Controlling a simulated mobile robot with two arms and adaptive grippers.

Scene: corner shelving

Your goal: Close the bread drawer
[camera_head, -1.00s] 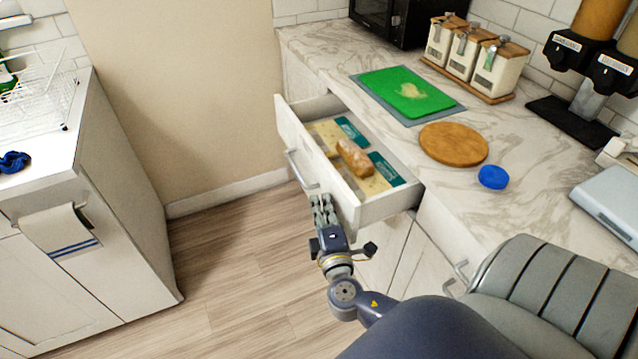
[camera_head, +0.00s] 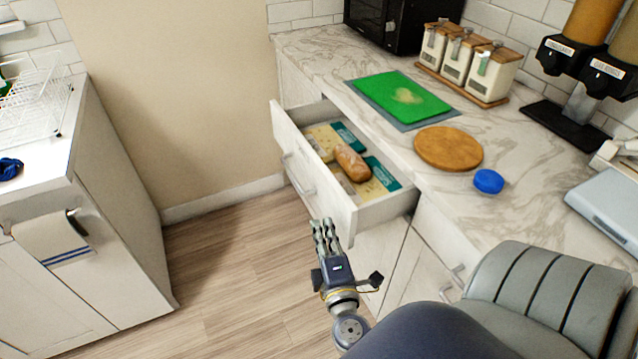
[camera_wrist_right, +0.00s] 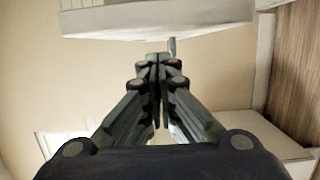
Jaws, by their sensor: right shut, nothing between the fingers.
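The white bread drawer (camera_head: 336,202) stands pulled out from under the marble counter in the head view. Inside it lie a loaf of bread (camera_head: 351,163) and flat green-and-yellow packs (camera_head: 384,176). A metal handle (camera_head: 299,176) runs along its front. My right gripper (camera_head: 325,226) is shut and empty, just in front of and below the drawer front, near its right end, and looks apart from it. In the right wrist view, the shut fingers (camera_wrist_right: 158,62) point toward the drawer's white panel (camera_wrist_right: 160,20). My left gripper is not in view.
The counter (camera_head: 430,187) holds a green cutting board (camera_head: 385,92), a round wooden board (camera_head: 449,150), a blue lid (camera_head: 488,181) and several other items. A white cabinet (camera_head: 110,230) stands at left. The wooden floor (camera_head: 235,255) between is clear.

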